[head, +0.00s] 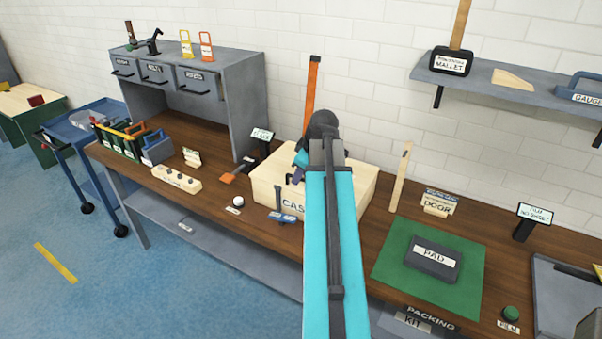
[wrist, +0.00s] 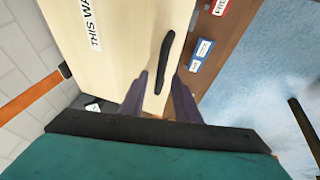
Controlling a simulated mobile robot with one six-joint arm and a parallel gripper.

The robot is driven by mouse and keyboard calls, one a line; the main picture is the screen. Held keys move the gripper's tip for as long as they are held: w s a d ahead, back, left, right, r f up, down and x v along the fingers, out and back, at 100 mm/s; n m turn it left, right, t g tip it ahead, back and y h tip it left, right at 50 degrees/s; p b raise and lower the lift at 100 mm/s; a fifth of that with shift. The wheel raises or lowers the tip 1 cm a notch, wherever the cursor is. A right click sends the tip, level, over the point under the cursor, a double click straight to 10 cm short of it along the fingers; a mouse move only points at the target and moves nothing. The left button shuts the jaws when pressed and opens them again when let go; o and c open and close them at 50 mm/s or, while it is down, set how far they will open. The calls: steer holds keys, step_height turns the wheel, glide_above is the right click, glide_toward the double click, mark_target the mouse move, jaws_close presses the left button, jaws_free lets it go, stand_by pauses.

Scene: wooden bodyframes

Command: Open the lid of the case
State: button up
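The case (head: 268,182) is a pale wooden box with a "CAS..." label on its front, standing on the brown workbench; its lid looks closed. My turquoise arm covers its middle in the head view. In the wrist view the case (wrist: 120,40) shows a label starting "THIS WA" and a black bar handle (wrist: 165,62). My gripper (wrist: 160,76) is open, its two dark fingers apart, with the handle's lower part between or just beyond the fingertips. I cannot tell whether they touch. The fingers are mostly hidden in the head view.
A grey drawer cabinet (head: 240,95) stands behind left of the case. A white ball (head: 238,201) and blue tags (head: 290,217) lie in front. A green mat (head: 390,262) with a dark pad (head: 432,258) lies right. A wall shelf (head: 500,85) hangs above right.

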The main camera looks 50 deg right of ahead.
jaws_close()
steer(key=shift+r, duration=0.15)
